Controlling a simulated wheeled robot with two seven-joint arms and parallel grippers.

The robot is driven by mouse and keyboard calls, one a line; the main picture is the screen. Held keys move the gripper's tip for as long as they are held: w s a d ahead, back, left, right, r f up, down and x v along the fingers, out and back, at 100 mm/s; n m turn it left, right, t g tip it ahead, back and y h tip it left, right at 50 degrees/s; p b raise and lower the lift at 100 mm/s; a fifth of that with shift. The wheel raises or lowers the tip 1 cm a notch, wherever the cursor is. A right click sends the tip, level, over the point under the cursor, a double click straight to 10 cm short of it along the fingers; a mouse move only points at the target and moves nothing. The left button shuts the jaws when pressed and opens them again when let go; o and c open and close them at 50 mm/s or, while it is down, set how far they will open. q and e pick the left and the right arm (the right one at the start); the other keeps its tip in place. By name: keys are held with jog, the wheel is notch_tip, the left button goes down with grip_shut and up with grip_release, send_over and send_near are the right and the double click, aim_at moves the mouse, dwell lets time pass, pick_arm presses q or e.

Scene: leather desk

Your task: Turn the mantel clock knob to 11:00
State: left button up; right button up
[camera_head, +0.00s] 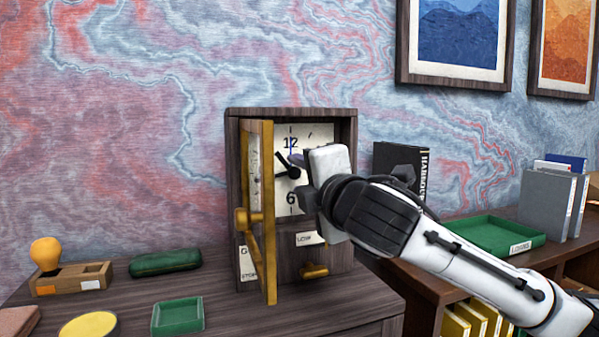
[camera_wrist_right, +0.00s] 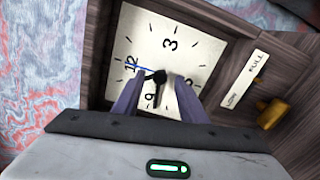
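The mantel clock (camera_head: 347,128) stands on the desk with its brass-framed door (camera_head: 268,215) swung open. In the right wrist view the face (camera_wrist_right: 190,38) appears turned, with 12 at left and 3 at top. A black knob (camera_wrist_right: 158,77) sits at its centre. My right gripper (camera_wrist_right: 159,80) is open before the face, its fingertips on either side of the knob with visible gaps. My arm hides the face's right part in the head view. My left gripper is out of view.
A brass handle (camera_head: 314,271) sits low on the clock front. A green tray (camera_head: 178,316), green case (camera_head: 165,262) and wooden stamp holder (camera_head: 72,279) lie left. A black book (camera_head: 400,160), larger green tray (camera_head: 497,236) and grey binders (camera_head: 548,203) are at right.

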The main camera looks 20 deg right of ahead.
jog(key=shift+w, duration=0.45)
grip_shut()
